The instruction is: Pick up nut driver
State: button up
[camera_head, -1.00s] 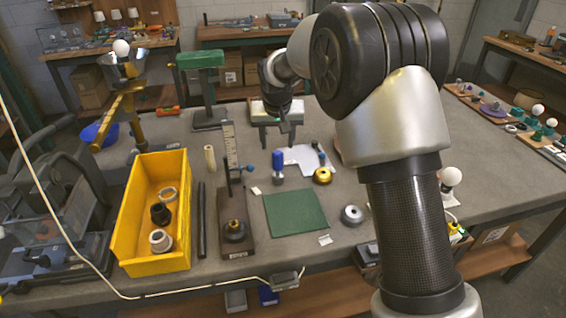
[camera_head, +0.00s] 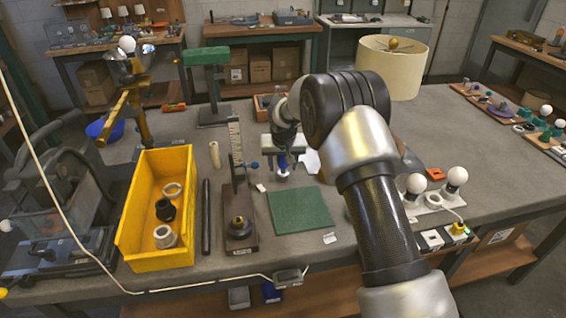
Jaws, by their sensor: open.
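The nut driver, which I take to be the upright blue-handled tool (camera_head: 283,162) with a pale base, stands on the workbench (camera_head: 330,262) behind the green mat. My gripper (camera_head: 284,155) is right at its handle, pointing down, with the jaws open. The fingers partly cover the blue handle. I cannot tell whether they touch it.
A green mat (camera_head: 299,210) lies in front. A stand with an upright scale (camera_head: 236,165), a black rod (camera_head: 205,217) and a yellow bin (camera_head: 131,220) are to the left. White bulbs (camera_head: 456,176) and a lampshade (camera_head: 393,68) are to the right. My arm covers the bench behind it.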

jog(key=shift+w+f, duration=0.15)
jog(key=shift+f, duration=0.2)
jog(key=shift+c, duration=0.4)
jog(key=c, duration=1.1)
jog(key=shift+r, duration=0.15)
